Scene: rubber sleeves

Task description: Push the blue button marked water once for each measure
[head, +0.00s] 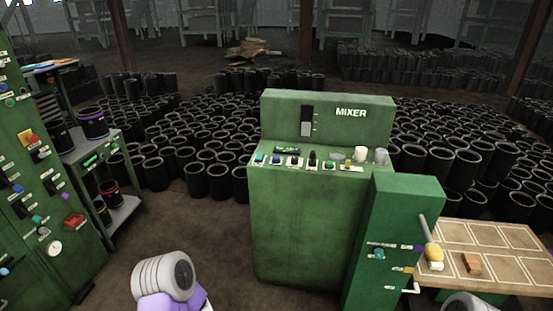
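The green mixer (308,220) stands in the middle of the head view, with the word MIXER on its upright back panel. Its sloped control panel carries a row of small controls. The labels are too small to read, so I cannot tell which is marked water. Part of my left arm shows at the bottom left and a bit of my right arm at the bottom right, both apart from the panel. Neither gripper's fingers show.
White cups (361,154) stand at the panel's right end. A green cabinet with a lever (408,195) and a wooden-topped table (490,244) are at right. A tall green control cabinet (40,240) and a shelf cart (125,210) are at left. Black rubber sleeves (210,150) crowd the floor behind.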

